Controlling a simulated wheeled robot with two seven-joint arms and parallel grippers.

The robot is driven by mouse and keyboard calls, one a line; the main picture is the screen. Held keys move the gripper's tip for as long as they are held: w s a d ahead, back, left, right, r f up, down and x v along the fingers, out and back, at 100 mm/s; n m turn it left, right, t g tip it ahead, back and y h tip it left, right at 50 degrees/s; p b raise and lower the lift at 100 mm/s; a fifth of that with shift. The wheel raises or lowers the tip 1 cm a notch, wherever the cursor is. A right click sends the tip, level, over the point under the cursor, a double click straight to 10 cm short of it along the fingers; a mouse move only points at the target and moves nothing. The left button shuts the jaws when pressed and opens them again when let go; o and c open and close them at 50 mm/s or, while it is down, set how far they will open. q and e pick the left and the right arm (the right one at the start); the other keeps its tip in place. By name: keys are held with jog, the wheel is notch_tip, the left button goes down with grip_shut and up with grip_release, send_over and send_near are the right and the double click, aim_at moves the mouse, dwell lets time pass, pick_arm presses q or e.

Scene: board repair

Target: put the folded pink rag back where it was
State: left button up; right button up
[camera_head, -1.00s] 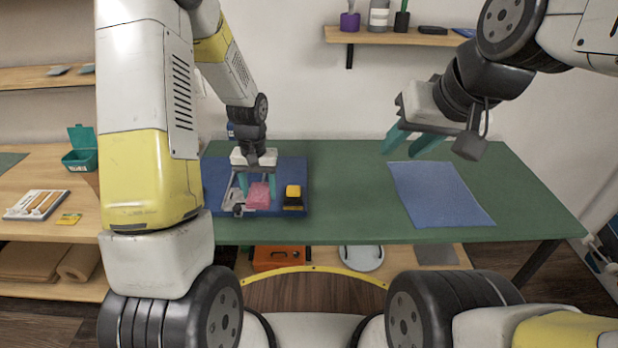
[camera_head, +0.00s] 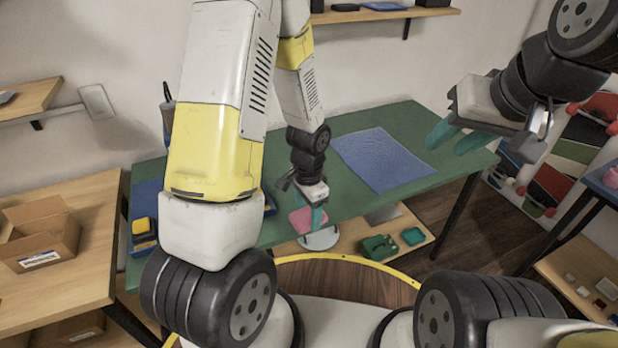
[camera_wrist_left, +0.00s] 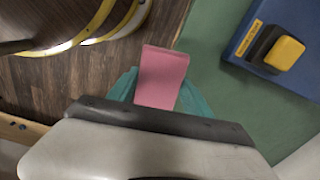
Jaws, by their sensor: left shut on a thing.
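The folded pink rag (camera_head: 300,220) is held in my left gripper (camera_head: 314,218), near the front edge of the green table. In the left wrist view the pink rag (camera_wrist_left: 161,77) sticks out between the teal fingers, with the wooden floor and the green tabletop beneath it. My left gripper is shut on it. My right gripper (camera_head: 457,138) is at the right, above the table's right end, with its teal fingers apart and nothing between them.
A blue cloth (camera_head: 380,158) lies flat on the green table (camera_head: 405,122). A cardboard box (camera_head: 42,235) stands on the wooden bench at left. A shelf below holds a green box (camera_head: 380,247).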

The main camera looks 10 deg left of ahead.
pick_arm(q)
jog(key=shift+s+d+f+m, duration=0.25)
jog(key=shift+s+m, duration=0.1)
jog(key=shift+m, duration=0.25)
jog(key=w+a, duration=0.2)
jog(key=w, duration=0.2)
jog(key=w+a+f, duration=0.1)
jog(key=w+a, duration=0.1)
jog(key=w, duration=0.3)
jog(key=w+a, duration=0.2)
jog(key=w, duration=0.3)
jog(key=shift+a+f, duration=0.2)
jog(key=shift+f, duration=1.85)
jog(key=o, duration=1.5)
jog(key=shift+f, duration=0.1)
jog(key=shift+c, duration=0.2)
